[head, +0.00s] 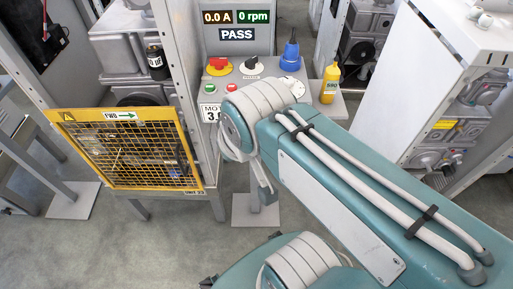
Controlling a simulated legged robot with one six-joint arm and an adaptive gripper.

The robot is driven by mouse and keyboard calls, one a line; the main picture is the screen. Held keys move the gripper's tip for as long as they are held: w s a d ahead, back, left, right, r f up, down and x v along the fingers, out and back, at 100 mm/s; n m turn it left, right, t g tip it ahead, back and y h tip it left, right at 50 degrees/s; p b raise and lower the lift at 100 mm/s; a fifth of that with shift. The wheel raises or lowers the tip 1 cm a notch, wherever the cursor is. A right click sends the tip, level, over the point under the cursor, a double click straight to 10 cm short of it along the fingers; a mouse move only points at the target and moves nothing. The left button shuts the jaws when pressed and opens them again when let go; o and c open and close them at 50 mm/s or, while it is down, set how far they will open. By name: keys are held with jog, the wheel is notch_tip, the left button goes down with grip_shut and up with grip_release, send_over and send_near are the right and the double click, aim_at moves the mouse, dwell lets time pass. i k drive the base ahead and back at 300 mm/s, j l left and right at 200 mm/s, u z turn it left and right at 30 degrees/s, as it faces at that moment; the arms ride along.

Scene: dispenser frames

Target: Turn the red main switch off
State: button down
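The red main switch (218,64) is a red knob on a yellow plate at the left of a grey control panel, in the upper middle of the head view. The knob seems to lie roughly crosswise, but its exact angle is too small to read. The display (237,34) above it shows 0.0 A, 0 rpm and PASS. My teal and grey arm reaches in from the lower right, with a joint just below the panel. I cannot make out my gripper; no fingers show near the switch.
Beside the switch are a black knob (251,66), a blue plug (290,54), green and red buttons and a yellow bottle (329,83). A yellow mesh guard (127,151) stands at left, a white cabinet (440,70) at right. A grey post edges the panel's left side.

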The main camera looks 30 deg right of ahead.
aim_at(219, 63)
jog(key=i+l, duration=0.75)
jog(key=l, duration=0.15)
jog(key=u, duration=0.05)
